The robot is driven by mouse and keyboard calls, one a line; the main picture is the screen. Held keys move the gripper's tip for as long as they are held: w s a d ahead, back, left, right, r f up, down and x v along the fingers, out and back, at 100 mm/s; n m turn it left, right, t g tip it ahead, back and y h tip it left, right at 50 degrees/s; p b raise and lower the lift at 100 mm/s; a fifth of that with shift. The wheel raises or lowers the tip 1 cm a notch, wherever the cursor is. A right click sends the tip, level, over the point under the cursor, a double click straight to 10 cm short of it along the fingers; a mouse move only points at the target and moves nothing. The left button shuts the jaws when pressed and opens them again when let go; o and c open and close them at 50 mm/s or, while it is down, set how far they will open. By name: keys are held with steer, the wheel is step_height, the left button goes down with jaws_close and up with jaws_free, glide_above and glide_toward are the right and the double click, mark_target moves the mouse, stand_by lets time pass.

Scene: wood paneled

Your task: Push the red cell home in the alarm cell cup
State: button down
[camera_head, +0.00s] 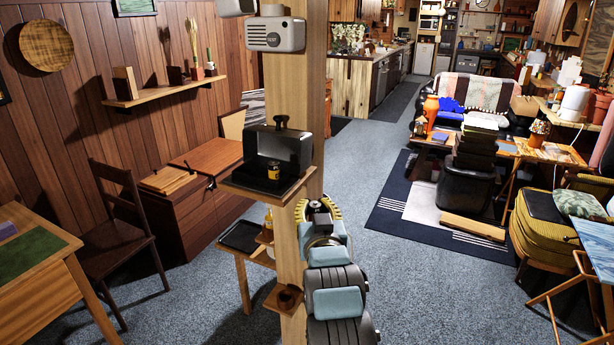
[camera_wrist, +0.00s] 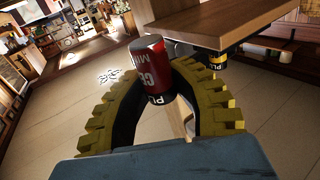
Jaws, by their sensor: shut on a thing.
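In the wrist view my gripper (camera_wrist: 161,72) has its yellow ridged fingers shut on the red cell (camera_wrist: 150,61). The cell has pale lettering, a grey end face at the top of the picture and a black band with letters at its lower end. It is clear of the shelf edge beside it.
A wooden post (camera_head: 291,100) stands beside my arm. Its shelf (camera_head: 259,191) carries a dark open box (camera_head: 262,146) with a yellow-and-black cell (camera_head: 273,171) in front. A grey device (camera_head: 275,33) is mounted higher.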

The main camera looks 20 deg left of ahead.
steer(key=s+d+f+m+h, duration=0.1)
steer(key=s+d+f, duration=0.5)
steer(key=f, duration=0.7)
steer(key=s+d+f+m+t+h, duration=0.1)
steer(key=s+d+f+h, duration=0.3)
steer(key=f, duration=1)
steer(key=s+d+f+m+h, duration=0.2)
steer(key=s+d+f, duration=0.6)
steer(key=f, duration=0.5)
steer(key=shift+d+f+m+t+h, duration=0.3)
steer(key=shift+d+f+m, duration=0.1)
steer(key=shift+m, duration=0.1)
steer(key=shift+w, duration=0.1)
